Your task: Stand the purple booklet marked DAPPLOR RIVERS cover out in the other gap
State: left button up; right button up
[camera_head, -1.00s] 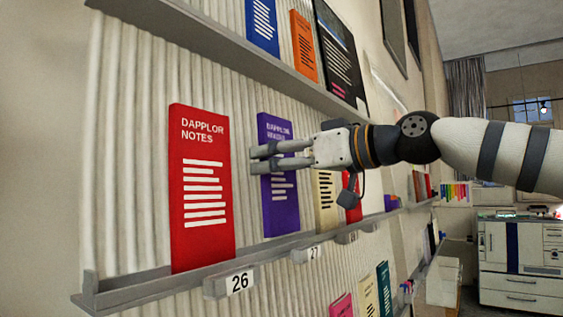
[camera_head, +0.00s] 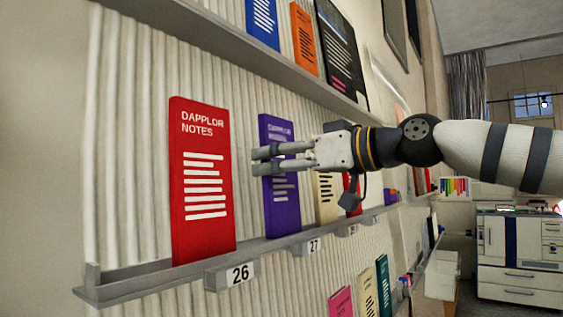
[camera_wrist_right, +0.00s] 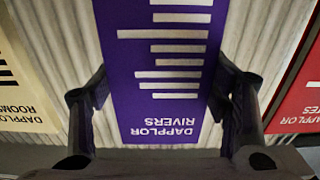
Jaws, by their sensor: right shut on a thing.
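The purple booklet marked DAPPLOR RIVERS (camera_head: 281,208) is upright, cover outward, at the middle ledge (camera_head: 165,280) between a red and a cream booklet. Its lower edge meets the ledge lip in the head view; I cannot tell whether it rests on the ledge. My right gripper (camera_head: 258,160) is shut on it, across its cover in the head view. In the right wrist view the booklet (camera_wrist_right: 165,100) appears upside down, with a finger along each side edge. My left gripper is not in view.
The red DAPPLOR NOTES booklet (camera_head: 203,235) stands to the left and the cream DAPPLOR ROOMS booklet (camera_head: 326,200) to the right. Bare ridged wall shows between red and purple. Labels 26 (camera_head: 240,272) and 27 (camera_head: 314,245) are on the lip. An upper ledge (camera_head: 200,32) runs above.

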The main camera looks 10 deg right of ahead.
jog(key=shift+s+f, duration=0.1)
jog(key=shift+f, duration=0.35)
jog(key=o, duration=1.3)
jog(key=v, duration=1.2)
jog(key=shift+f, duration=0.1)
